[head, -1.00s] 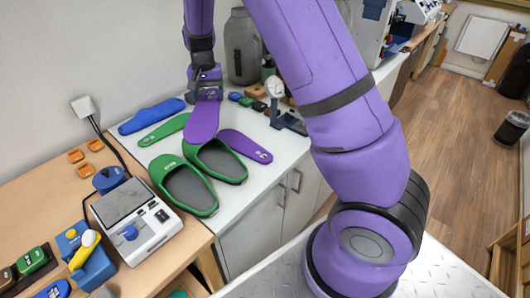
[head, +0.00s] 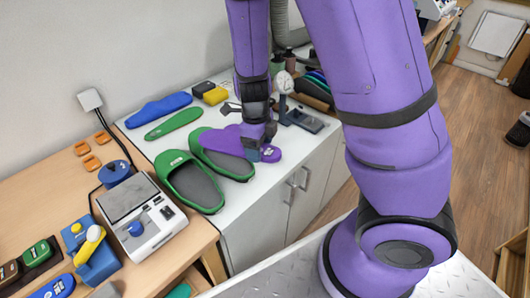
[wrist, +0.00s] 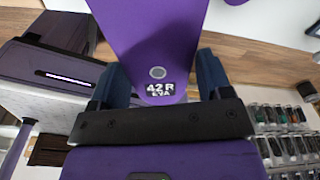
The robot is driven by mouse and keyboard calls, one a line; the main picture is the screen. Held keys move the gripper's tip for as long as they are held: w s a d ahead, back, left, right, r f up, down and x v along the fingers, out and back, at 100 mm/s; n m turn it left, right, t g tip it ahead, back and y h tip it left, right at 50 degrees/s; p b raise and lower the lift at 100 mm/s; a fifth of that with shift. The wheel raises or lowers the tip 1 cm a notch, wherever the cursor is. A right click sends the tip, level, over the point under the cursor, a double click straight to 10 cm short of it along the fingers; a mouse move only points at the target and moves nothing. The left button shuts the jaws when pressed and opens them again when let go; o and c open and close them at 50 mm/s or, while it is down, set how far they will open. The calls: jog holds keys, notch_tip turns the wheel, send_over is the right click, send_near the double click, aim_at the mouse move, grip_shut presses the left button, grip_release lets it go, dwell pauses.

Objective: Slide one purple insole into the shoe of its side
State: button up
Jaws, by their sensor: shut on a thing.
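My gripper (head: 258,150) is shut on a purple insole (head: 222,140), near its heel end. In the wrist view the held insole (wrist: 156,40) sits between my two dark blue fingers and shows a "42 R EVA" label. In the head view it extends left, over the upper part of the right-hand green shoe (head: 240,174); I cannot tell whether they touch. The left-hand green shoe (head: 178,162) stands beside it, with its grey inside showing. A second purple insole (head: 271,154) lies on the counter, partly hidden behind my gripper.
A green insole (head: 173,124) and a blue insole (head: 158,110) lie behind the shoes on the white counter (head: 243,208). A dial gauge stand (head: 300,116) is close right of my gripper. A scale (head: 140,217) stands on the wooden table.

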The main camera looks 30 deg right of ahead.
aim_at(232, 137)
jog(key=s+m, duration=0.2)
jog(key=s, duration=0.1)
jog(key=shift+f+m, duration=0.35)
jog(key=shift+m, duration=0.05)
jog(key=shift+w+a+f, duration=0.1)
jog(key=shift+w+f, duration=0.1)
jog(key=shift+f, duration=1.55)
jog(key=shift+w+f, duration=0.15)
jog(key=shift+f, duration=1.55)
jog(key=shift+w+a+f, duration=0.1)
jog(key=shift+w+a, duration=0.3)
jog(key=shift+w, duration=0.8)
jog(key=shift+w+a+f, duration=0.15)
jog(key=shift+w+a, duration=0.25)
jog(key=shift+w, duration=0.75)
jog(key=shift+w+a+f, duration=0.1)
jog(key=shift+w+a, duration=0.3)
jog(key=shift+w, duration=0.8)
jog(key=shift+w+a+f, duration=0.15)
jog(key=shift+w+a, duration=0.1)
jog(key=shift+w, duration=0.45)
jog(key=shift+w+a+f, duration=0.15)
jog(key=shift+w+a, duration=0.05)
jog(key=shift+w, duration=0.55)
jog(key=shift+w+a+f, duration=0.15)
jog(key=shift+w+a, duration=0.1)
jog(key=shift+w, duration=0.45)
